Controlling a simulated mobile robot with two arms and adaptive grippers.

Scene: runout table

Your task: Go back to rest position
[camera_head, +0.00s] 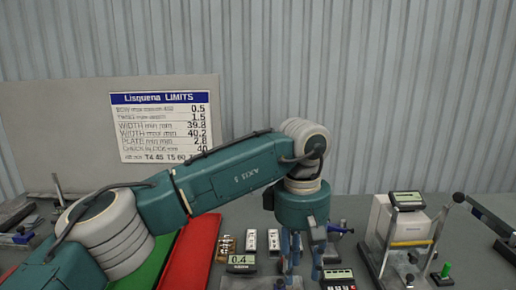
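My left arm comes in from the left and bends down at the wrist. My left gripper (302,262) points down over the grey table (345,205), in front of the small devices. Its bluish fingers stand apart, and I see nothing held between them. The fingertips are near the bottom edge of the picture, and I cannot tell whether they touch anything. My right gripper is not in view.
A white instrument (405,225) stands at the right, near a black-handled lever (490,217). Red (200,250) and green mats lie left. A limits board (160,126) stands behind.

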